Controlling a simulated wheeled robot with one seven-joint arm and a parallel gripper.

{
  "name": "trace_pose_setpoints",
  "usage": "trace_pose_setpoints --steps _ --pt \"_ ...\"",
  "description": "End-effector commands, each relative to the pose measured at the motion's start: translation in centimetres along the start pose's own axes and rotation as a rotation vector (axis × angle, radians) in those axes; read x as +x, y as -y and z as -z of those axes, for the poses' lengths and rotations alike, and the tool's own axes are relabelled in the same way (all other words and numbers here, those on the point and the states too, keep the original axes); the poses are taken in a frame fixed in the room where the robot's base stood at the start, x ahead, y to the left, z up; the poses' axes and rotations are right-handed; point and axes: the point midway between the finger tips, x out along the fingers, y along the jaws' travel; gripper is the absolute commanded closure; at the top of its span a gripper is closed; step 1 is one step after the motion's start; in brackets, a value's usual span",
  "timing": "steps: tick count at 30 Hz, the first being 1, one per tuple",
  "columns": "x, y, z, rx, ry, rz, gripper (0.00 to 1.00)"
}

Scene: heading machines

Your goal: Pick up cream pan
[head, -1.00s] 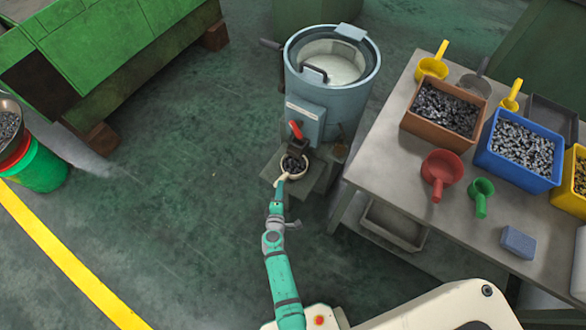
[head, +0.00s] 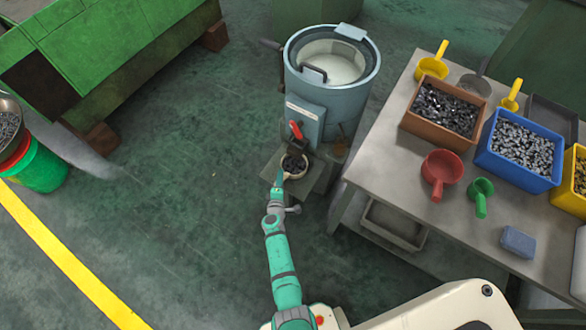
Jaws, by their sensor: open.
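The small cream pan (head: 297,175) stands on the grey ledge at the foot of the blue-grey drum machine (head: 345,100), below its dark spout and red lever (head: 296,130). Dark small parts lie in the pan. My gripper (head: 280,179) is at the pan's near left side, where the pan's handle is, and covers most of that handle. The jaws are open, but the fingers are too small to make out. Whether they touch the handle cannot be told.
A grey table (head: 400,160) on the right holds a brown bin (head: 410,118), a blue bin (head: 520,178), a red pan (head: 441,168) and a green scoop (head: 481,190). A grey tray (head: 395,232) sits below its edge.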

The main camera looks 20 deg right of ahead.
Motion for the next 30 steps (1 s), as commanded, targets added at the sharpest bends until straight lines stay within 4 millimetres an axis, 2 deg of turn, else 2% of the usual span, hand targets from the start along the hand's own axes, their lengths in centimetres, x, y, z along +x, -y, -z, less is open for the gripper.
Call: trace_pose_setpoints --steps 1,6,20,30 --pt "0.0 0.0 0.0 0.0 0.0 0.0 0.6" --pt "0.0 0.0 0.0 0.0 0.0 0.0 1.0" --pt "-0.1 -0.5 0.0 0.001 0.002 -0.003 1.0" --pt "-1.1 -2.7 0.0 0.003 0.002 -0.005 1.0"
